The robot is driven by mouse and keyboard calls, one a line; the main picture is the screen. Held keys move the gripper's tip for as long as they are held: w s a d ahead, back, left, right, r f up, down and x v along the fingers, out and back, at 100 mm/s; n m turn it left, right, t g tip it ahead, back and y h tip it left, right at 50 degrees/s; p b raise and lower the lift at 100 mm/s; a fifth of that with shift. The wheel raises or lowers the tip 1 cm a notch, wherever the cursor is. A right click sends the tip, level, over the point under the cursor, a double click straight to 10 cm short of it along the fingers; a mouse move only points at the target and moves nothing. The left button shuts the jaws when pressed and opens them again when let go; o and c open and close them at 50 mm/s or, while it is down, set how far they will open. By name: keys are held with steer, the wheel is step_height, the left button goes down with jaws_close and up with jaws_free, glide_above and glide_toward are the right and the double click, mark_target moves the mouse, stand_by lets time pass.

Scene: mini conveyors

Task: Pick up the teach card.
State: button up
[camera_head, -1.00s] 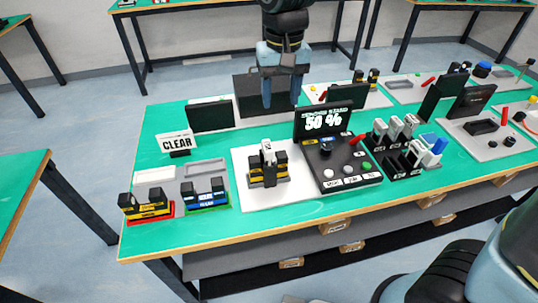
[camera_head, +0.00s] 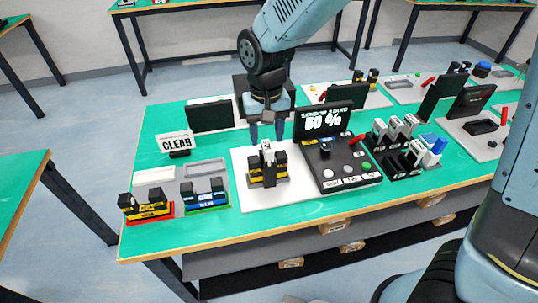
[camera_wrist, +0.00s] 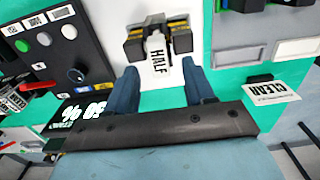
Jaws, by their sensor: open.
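A white card marked HALF (camera_wrist: 157,55) stands upright in a black-and-yellow forked sensor (camera_wrist: 183,40) on a white plate. No card in view reads as "teach". In the head view the card (camera_head: 267,150) rises from the middle of the sensor (camera_head: 281,168). My gripper (camera_head: 267,127) is open, pointing down, just behind and above the card. In the wrist view my gripper (camera_wrist: 161,76) has its two fingers apart, with the card between and beyond their tips. I see no contact with the card.
A control box (camera_head: 349,167) with a screen reading 50 % (camera_head: 323,122) stands close on the right. A rack (camera_head: 387,160) of several cards is beyond it.

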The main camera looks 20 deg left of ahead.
mark_target(267, 145)
steer(key=shift+d+f, duration=0.1)
steer(key=shift+f, duration=2.2)
steer(key=shift+c, duration=0.2)
jaws_close()
